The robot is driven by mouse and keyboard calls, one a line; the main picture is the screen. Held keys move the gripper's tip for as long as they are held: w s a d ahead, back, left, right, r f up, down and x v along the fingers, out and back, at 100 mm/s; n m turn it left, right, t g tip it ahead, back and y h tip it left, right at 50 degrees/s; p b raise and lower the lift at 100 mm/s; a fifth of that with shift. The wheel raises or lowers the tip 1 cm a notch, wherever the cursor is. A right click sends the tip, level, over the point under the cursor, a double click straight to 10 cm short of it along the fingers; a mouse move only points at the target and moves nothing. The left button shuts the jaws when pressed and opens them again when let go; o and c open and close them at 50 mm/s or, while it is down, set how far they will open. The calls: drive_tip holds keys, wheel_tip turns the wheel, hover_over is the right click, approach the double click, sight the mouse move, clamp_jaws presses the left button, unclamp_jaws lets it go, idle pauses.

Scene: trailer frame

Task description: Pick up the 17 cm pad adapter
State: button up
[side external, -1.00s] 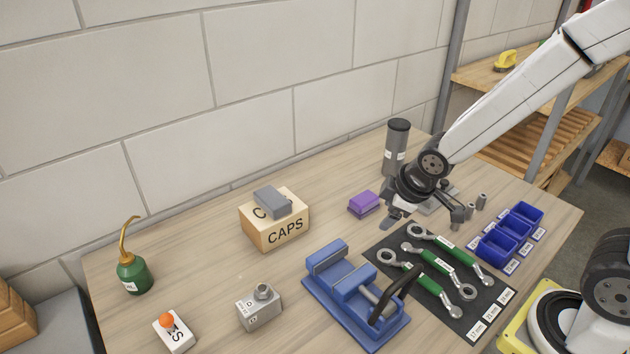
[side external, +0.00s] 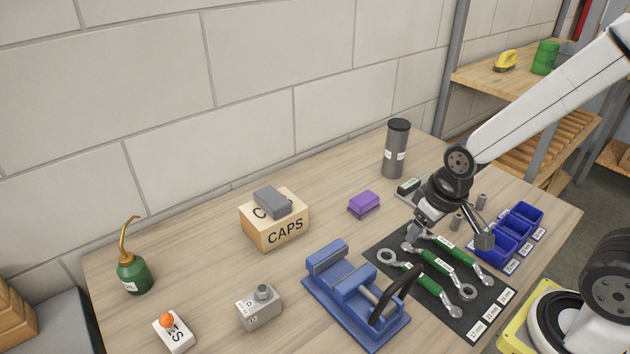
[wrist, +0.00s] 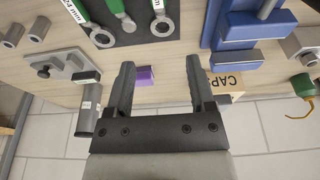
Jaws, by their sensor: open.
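I see no part that I can surely read as the 17 cm pad adapter. Small grey cylinders (side external: 481,201) stand behind my gripper near the blue bins; they also show at top left in the wrist view (wrist: 38,28). Green-handled wrenches (side external: 432,285) lie on a dark mat (side external: 384,246) with size labels along its front edge.
A blue vise (side external: 330,285) stands left of the mat, and blue bins (side external: 523,218) stand right. A grey canister (side external: 397,150), a purple block (side external: 364,203) and a CAPS box (side external: 276,233) stand behind. The table's left part has free room.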

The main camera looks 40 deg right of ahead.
drive_tip(key=shift+o, duration=0.2)
drive_tip(key=o, duration=0.4)
drive_tip(key=shift+c, duration=0.2)
drive_tip(key=w+d+r+t, duration=0.1)
drive_tip(key=w+d+t, duration=0.2)
drive_tip(key=w+d, duration=0.4)
drive_tip(key=w+d+r+t, duration=0.1)
drive_tip(key=w+d+t, duration=0.3)
drive_tip(key=d, duration=0.6)
drive_tip(key=w+d+r+n+t+y, duration=0.1)
drive_tip(key=w+d+t, duration=0.2)
drive_tip(key=w+d, duration=0.6)
drive_tip(key=shift+w+d+r+t, duration=0.1)
drive_tip(key=shift+w+r+t, duration=0.1)
drive_tip(key=shift+w+t, duration=0.1)
drive_tip(key=shift+s+d+y, duration=0.1)
drive_tip(key=shift+d+y, duration=0.2)
